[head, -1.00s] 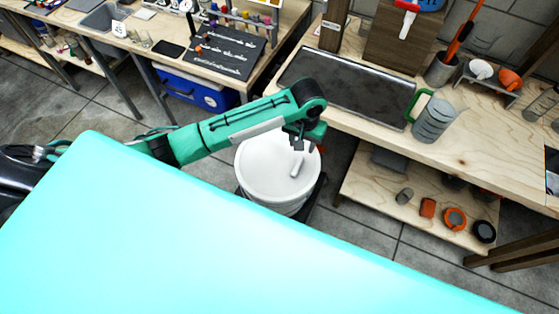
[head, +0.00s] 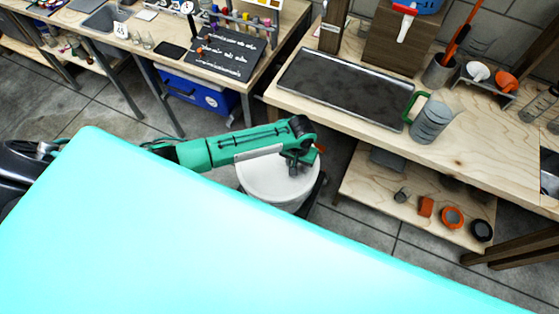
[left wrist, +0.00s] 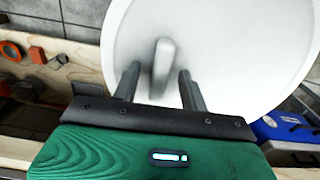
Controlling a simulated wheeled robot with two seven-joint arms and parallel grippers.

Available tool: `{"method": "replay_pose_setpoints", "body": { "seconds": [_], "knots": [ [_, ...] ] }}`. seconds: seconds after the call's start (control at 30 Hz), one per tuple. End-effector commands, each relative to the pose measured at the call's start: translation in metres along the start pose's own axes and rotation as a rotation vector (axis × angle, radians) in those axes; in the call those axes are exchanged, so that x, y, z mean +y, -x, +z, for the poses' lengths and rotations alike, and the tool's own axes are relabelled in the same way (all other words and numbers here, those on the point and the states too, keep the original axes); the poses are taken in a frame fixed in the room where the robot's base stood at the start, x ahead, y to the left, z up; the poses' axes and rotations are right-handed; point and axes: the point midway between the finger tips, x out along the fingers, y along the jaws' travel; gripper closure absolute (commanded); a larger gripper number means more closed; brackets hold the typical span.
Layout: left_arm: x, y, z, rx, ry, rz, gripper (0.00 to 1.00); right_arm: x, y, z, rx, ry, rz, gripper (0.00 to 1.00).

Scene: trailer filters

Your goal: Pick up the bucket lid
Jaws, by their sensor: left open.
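The white bucket lid (head: 258,177) sits on the white bucket (head: 284,206) on the floor, below the gap between two workbenches. In the left wrist view the lid (left wrist: 240,45) fills the upper middle, with a raised bar handle (left wrist: 163,66) on it. My left gripper (head: 291,170) is over the lid, pointing down. In the left wrist view its two fingers (left wrist: 157,84) are open, one on each side of the handle's near end, with gaps on both sides. Whether the fingertips touch the lid cannot be told. My right gripper is not in view.
A wooden workbench (head: 470,140) with a dark tray (head: 345,85) and a lower shelf (head: 375,195) stands right of the bucket. Another bench with a blue cooler (head: 205,95) under it is at the upper left. A large cyan surface covers the lower foreground.

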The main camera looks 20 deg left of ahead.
Motion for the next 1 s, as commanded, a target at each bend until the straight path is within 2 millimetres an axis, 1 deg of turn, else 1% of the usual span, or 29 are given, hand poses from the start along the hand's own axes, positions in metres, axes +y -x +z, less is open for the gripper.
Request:
{"method": "replay_pose_setpoints", "body": {
  "seconds": [0.1, 0.13, 0.27, 0.3, 0.33, 0.37, 0.63, 0.77, 0.87, 0.97, 1.0],
  "knots": [
    [0.0, 0.0, 0.0, 0.0, 0.0, 0.0, 0.56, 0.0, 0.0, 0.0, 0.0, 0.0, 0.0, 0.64],
    [0.0, 0.0, 0.0, 0.0, 0.0, 0.0, 0.58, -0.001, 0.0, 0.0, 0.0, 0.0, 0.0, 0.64],
    [0.0, 0.0, 0.0, 0.0, 0.0, 0.0, 0.84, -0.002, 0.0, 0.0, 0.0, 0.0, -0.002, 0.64],
    [0.0, 0.0, 0.0, 0.0, 0.0, 0.0, 0.92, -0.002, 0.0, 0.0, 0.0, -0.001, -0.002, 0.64],
    [0.0, 0.0, 0.0, 0.0, 0.0, 0.0, 0.98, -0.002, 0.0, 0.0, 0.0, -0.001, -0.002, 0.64],
    [0.0, 0.0, 0.0, 0.0, 0.0, 0.0, 1.0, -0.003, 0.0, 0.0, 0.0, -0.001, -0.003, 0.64],
    [0.0, 0.001, 0.0, 0.001, 0.001, 0.0, 1.0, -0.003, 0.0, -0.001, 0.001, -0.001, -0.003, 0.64],
    [0.0, 0.005, -0.001, 0.001, 0.001, 0.001, 1.0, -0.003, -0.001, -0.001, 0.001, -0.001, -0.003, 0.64],
    [0.0, 0.014, -0.001, 0.002, 0.001, 0.002, 1.0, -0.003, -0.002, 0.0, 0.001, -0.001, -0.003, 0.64],
    [0.0, 0.028, -0.001, 0.003, 0.001, 0.002, 1.0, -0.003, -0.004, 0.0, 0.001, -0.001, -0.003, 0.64],
    [0.0, 0.036, -0.001, 0.004, -0.001, 0.003, 1.0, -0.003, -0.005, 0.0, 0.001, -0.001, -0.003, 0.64]
  ]
}}
